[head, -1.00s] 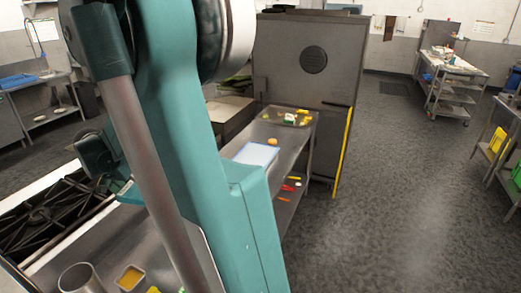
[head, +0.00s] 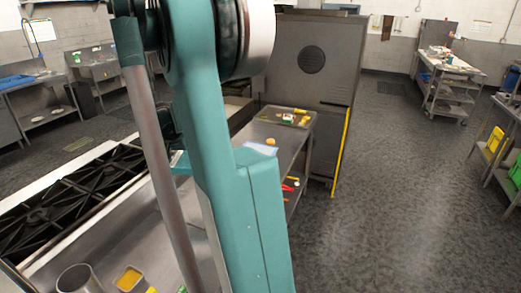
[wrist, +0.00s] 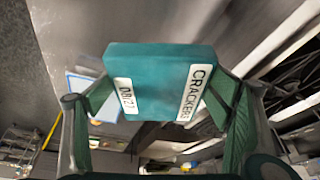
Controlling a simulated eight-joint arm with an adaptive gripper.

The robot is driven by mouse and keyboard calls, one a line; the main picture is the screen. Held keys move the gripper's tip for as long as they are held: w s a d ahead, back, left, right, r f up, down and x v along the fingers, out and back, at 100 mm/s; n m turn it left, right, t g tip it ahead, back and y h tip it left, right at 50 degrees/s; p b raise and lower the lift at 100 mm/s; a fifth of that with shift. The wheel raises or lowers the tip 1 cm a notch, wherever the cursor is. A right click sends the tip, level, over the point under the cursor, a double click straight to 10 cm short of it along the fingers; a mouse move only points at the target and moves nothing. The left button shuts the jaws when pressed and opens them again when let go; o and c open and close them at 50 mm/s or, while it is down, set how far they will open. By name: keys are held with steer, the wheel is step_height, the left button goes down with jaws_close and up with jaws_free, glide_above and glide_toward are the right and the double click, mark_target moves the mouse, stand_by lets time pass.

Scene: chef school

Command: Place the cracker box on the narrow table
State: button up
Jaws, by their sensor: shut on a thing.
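The cracker box (wrist: 152,66) is a teal box with white labels reading "CRACKERS" and "08/27" in the wrist view. My gripper (wrist: 162,98) is shut on it, with one green finger pad on each side. In the head view, the box and gripper cannot be made out; my arm fills the middle. A narrow steel table (head: 290,136) with a lower shelf stands beyond my arm in the head view. A white board with a blue edge (head: 262,149) lies on it, partly hidden by my arm.
A tray (head: 285,117) with small food items sits at the table's far end, before a large grey cabinet (head: 312,60). A black stove (head: 75,195) and a steel counter with a metal cup (head: 77,279) are at left. Floor at right is open.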

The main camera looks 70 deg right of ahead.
steer(key=s+d, duration=0.1)
steer(key=d, duration=0.1)
steer(key=s+d, duration=0.1)
steer(key=d, duration=0.2)
steer(key=shift+s+d, duration=0.35)
steer(key=shift+s, duration=0.05)
step_height(320, 180, down, 11)
steer(key=shift+a, duration=0.15)
steer(key=shift+f, duration=3)
steer(key=shift+f, duration=0.1)
steer(key=shift+f, duration=1.8)
steer(key=shift+f, duration=0.15)
steer(key=o, duration=1.1)
